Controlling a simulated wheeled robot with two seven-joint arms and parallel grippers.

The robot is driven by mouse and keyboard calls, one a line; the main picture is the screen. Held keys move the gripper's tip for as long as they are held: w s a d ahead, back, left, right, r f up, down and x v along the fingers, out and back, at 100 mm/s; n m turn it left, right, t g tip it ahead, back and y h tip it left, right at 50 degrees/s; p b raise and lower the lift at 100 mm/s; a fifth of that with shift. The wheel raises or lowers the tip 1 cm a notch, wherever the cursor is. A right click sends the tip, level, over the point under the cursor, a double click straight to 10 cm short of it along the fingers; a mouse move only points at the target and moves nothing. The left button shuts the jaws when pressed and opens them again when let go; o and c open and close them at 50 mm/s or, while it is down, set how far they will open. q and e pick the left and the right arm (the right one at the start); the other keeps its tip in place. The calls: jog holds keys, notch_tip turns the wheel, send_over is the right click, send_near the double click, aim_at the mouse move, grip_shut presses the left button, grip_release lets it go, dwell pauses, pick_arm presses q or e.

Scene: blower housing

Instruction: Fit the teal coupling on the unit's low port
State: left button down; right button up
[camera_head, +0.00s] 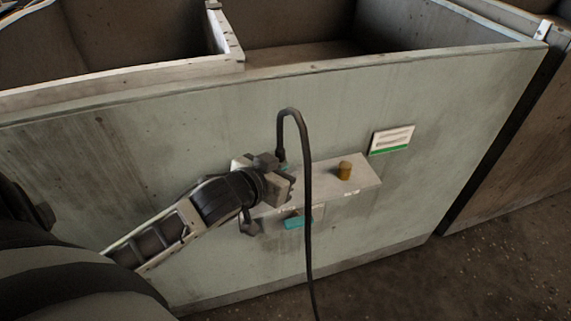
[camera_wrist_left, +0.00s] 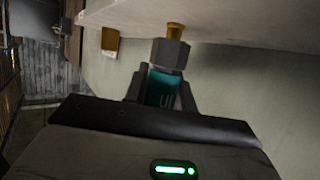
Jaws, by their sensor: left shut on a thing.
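The teal coupling (camera_wrist_left: 160,88) is in my left gripper (camera_wrist_left: 162,92), with the fingers closed on both sides of it. A grey hex nut (camera_wrist_left: 170,54) sits at its far end. Beyond the nut, a brass port (camera_wrist_left: 175,31) lines up with it at the pale unit's surface; I cannot tell whether the nut touches it. In the head view the left gripper (camera_head: 278,182) is at the left end of the grey unit (camera_head: 362,173), and a sliver of teal (camera_head: 283,165) shows under the hose end. An amber port (camera_head: 345,171) stands on the unit. My right gripper is not in view.
A black hose (camera_head: 305,190) arches above the gripper and hangs down in front of the unit. A teal piece (camera_head: 298,222) shows low on the unit. A white and green label (camera_head: 392,139) is on the housing wall (camera_head: 440,110). Floor (camera_head: 510,240) is clear at the right.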

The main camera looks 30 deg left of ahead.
pick_arm(q)
jog(key=shift+f, duration=0.55)
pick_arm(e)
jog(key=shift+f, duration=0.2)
pick_arm(q)
jog(key=c, duration=1.1)
grip_release()
jog(key=shift+o, duration=0.2)
jog(key=shift+f, duration=0.1)
jog(key=shift+s, duration=0.4)
jog(key=p+v, duration=0.4)
jog(key=v, duration=1.1)
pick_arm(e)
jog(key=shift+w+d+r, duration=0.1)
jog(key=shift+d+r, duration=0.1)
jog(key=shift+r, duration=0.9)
